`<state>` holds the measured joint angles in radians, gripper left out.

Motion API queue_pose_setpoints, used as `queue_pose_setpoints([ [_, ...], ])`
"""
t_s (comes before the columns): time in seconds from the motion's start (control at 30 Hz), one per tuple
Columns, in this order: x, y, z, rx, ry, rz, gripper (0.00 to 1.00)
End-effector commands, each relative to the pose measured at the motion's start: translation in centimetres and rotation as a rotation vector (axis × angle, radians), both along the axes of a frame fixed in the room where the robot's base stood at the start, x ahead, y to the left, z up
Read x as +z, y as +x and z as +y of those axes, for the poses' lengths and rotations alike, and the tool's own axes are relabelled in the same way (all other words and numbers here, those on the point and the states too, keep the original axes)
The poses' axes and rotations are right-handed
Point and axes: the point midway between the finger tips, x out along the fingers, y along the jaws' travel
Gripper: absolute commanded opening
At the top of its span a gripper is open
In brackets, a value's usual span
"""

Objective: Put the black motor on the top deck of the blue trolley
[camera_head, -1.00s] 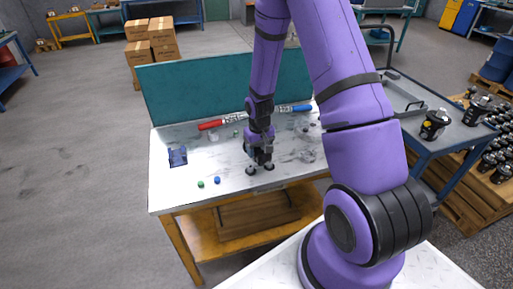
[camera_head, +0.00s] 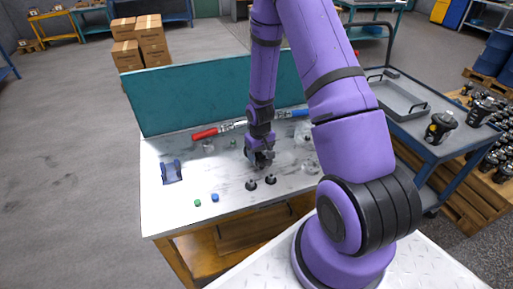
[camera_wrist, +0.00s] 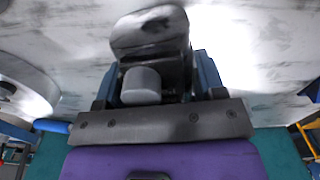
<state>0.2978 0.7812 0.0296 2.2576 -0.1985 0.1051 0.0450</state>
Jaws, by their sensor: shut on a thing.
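My gripper (camera_head: 261,160) is over the middle of the white workbench. In the wrist view, its blue-sided fingers (camera_wrist: 155,85) are shut on the black motor (camera_wrist: 150,58), a dark block with a grey cylindrical end facing the camera. The blue trolley (camera_head: 437,150) stands right of the bench, partly behind my arm. Its top deck (camera_head: 405,125) is grey.
A teal panel (camera_head: 190,100) rises behind.

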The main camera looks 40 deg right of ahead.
Motion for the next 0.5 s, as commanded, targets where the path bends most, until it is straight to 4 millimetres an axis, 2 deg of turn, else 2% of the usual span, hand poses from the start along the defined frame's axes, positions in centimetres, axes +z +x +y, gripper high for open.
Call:
queue_pose_setpoints([
  [0.47, -0.78, -0.21, -0.19, -0.001, 0.000, -0.002, 0.07],
  [0.5, -0.88, -0.26, -0.17, -0.001, 0.000, 0.000, 0.66],
])
